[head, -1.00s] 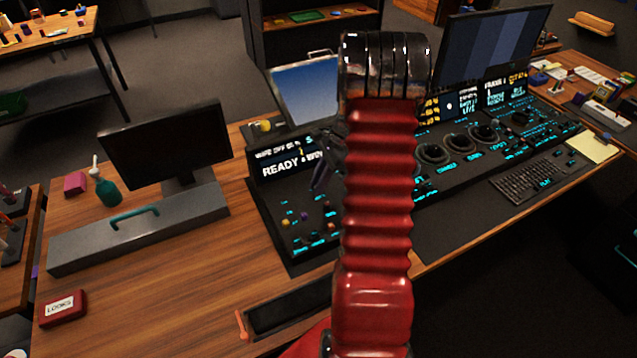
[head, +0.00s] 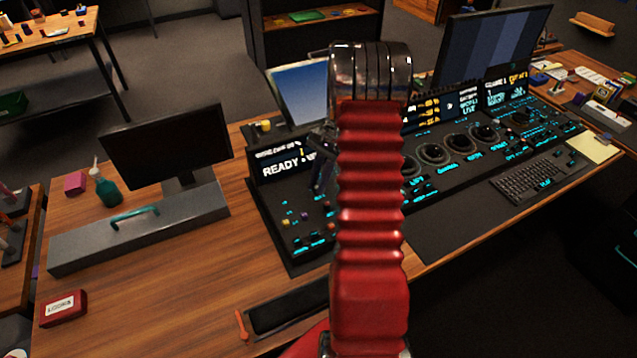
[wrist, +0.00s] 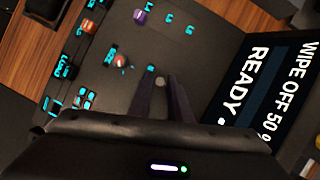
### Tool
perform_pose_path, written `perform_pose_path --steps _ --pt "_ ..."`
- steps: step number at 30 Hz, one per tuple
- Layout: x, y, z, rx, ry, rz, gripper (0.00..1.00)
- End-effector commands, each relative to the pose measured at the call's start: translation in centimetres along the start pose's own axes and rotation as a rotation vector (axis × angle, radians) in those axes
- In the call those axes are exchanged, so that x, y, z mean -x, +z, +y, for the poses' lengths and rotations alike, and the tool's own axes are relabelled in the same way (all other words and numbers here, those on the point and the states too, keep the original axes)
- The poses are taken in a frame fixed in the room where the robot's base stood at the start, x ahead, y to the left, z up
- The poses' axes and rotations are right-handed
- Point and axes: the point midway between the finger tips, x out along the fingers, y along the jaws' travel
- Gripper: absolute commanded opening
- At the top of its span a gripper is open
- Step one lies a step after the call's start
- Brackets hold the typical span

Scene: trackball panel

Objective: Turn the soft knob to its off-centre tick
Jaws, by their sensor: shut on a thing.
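In the wrist view my gripper (wrist: 162,92) comes down over the dark control panel (wrist: 180,35), with its two dark fingers a little apart. They are shut on a small pale knob (wrist: 160,82), which I take to be the soft knob. The fingers and the wrist housing hide most of it, so its pointer and ticks cannot be read. In the head view my gripper (head: 318,168) is over the left panel, beside the lit display (head: 280,163). The knob is hidden there.
A red-topped knob (wrist: 121,61) and a purple knob (wrist: 140,17) stand near my fingers, with lit cyan buttons (wrist: 68,72) beyond. The display (wrist: 262,85) reading "WIPE OFF 50" and "READY" stands close on the right. A keyboard (head: 537,180) lies further right.

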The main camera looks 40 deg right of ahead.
Motion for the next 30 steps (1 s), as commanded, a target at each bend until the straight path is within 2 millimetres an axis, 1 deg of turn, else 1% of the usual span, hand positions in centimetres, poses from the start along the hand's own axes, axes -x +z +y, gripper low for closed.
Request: perform_pose_path --steps 9,18,24,30 --pt "0.04 0.06 -0.36 0.279 0.115 0.002 0.00" --pt "0.03 0.13 -0.52 0.507 0.208 0.002 0.00" --pt "0.02 0.16 -0.53 0.598 0.246 0.002 0.00" --pt "0.01 0.18 -0.54 0.639 0.264 0.002 0.00"
